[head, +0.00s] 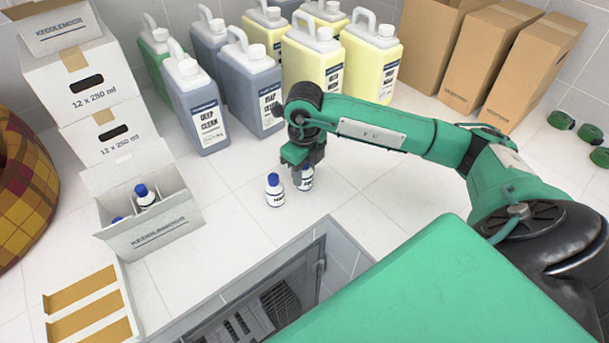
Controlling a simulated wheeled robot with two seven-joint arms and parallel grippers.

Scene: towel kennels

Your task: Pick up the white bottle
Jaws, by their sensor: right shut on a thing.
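My right gripper (304,164) points down at the middle of the white counter, shut on a small white bottle (306,182). The gripper covers the top of this bottle. I cannot tell whether its base touches the counter. A second white bottle with a blue cap (275,192) stands upright on the counter just left of it. More white bottles with blue caps (146,197) are in an open white carton (160,232) at the left. My left gripper is out of view.
Large jugs with grey (250,82) and yellow (312,62) liquid stand behind the gripper. Brown cartons (528,70) stand at the back right, stacked white boxes (108,128) at the left. A recessed opening with a grate (245,318) lies in front. Counter around the bottles is clear.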

